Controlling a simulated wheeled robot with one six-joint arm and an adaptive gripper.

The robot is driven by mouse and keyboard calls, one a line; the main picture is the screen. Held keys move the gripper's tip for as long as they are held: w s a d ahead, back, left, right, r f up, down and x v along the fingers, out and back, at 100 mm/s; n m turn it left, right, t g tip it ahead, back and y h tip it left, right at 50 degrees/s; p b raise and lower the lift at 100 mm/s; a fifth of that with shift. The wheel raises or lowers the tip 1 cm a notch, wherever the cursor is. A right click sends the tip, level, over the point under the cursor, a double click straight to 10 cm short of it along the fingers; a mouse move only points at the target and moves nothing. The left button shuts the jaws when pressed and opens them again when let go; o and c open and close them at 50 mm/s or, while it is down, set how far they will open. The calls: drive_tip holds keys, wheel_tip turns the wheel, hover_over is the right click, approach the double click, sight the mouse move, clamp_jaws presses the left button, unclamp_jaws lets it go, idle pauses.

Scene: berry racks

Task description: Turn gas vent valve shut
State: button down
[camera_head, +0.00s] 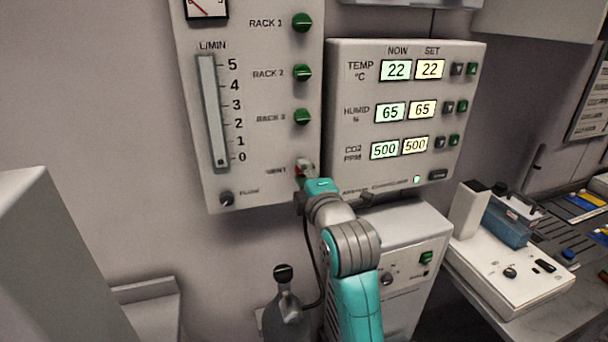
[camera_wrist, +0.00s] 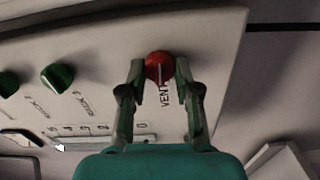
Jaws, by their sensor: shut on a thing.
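The gas vent valve is a red round knob (camera_wrist: 159,66) with a pale pointer line, next to the "VENT" label on the gas panel (camera_head: 262,180). In the wrist view my gripper (camera_wrist: 160,72) has one finger on each side of the knob and is shut on it. The pointer line runs roughly along the picture's vertical there.
Green rack knobs (camera_head: 302,117) sit above the vent on the same panel. The flow gauge (camera_head: 213,112) and a dark flow knob (camera_head: 226,198) are to the left. The climate display panel (camera_head: 336,90) is close on the right. A grey bottle (camera_head: 285,318) stands below.

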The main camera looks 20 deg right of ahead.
drive_tip(key=shift+n, duration=0.5)
drive_tip(key=c, duration=0.8)
unclamp_jaws()
drive_tip(key=s, duration=1.2)
drive_tip(key=shift+f, duration=0.15)
